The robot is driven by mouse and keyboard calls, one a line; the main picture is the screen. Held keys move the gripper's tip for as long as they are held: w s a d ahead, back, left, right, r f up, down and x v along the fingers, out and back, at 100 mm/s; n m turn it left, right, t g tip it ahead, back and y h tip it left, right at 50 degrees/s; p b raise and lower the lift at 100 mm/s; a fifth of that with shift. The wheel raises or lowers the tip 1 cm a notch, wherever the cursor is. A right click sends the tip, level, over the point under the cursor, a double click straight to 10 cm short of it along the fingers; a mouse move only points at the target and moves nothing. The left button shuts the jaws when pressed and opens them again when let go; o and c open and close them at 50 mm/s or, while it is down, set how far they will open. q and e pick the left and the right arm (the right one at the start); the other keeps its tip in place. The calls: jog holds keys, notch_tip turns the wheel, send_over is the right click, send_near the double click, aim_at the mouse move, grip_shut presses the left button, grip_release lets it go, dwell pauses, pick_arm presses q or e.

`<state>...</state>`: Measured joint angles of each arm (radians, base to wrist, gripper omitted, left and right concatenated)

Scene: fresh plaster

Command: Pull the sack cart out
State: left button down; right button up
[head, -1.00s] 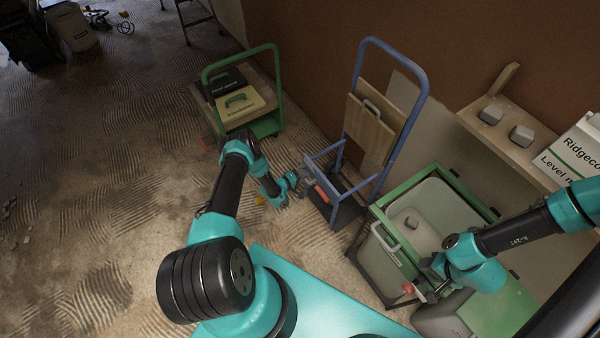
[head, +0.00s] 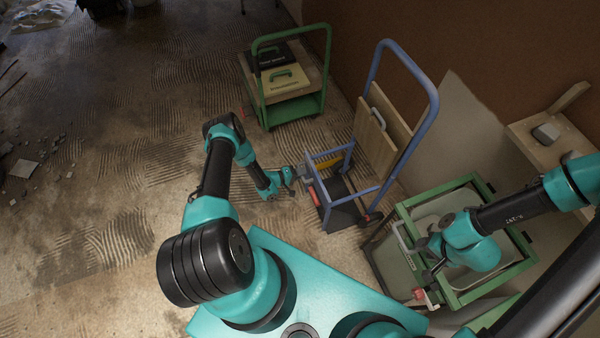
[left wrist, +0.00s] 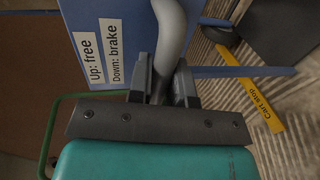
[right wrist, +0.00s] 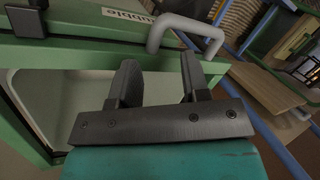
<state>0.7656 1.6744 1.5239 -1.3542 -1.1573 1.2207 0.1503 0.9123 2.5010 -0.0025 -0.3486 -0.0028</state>
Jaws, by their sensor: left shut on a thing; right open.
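The sack cart (head: 422,122) has a tall blue frame and stands upright in the middle of the head view, with a wooden board (head: 372,140) leaning in it. My left gripper (head: 297,178) is at the cart's low near-left side. In the left wrist view it is shut around a grey handle (left wrist: 172,25) on a blue plate labelled "Up: free, Down: brake" (left wrist: 98,45). A red piece (head: 316,196) sits on the cart below it. My right gripper (right wrist: 160,80) is open and empty, near the grey handle (right wrist: 190,24) of the green-framed bin (head: 472,293).
A yellow "Cart stop" strip (left wrist: 262,106) lies on the floor; part of it shows through the cart frame (head: 328,161). A green trolley (head: 290,108) with cases stands behind, left of the cart. The bin stands close on the right.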

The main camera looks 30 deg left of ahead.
pick_arm(q)
jog(key=shift+s+a, duration=0.1)
jog(key=shift+s, duration=0.05)
jog(key=c, duration=1.1)
grip_release()
jog(key=v, duration=1.7)
jog(key=shift+s+a, duration=0.15)
jog(key=shift+a, duration=0.1)
jog(key=shift+r, duration=0.1)
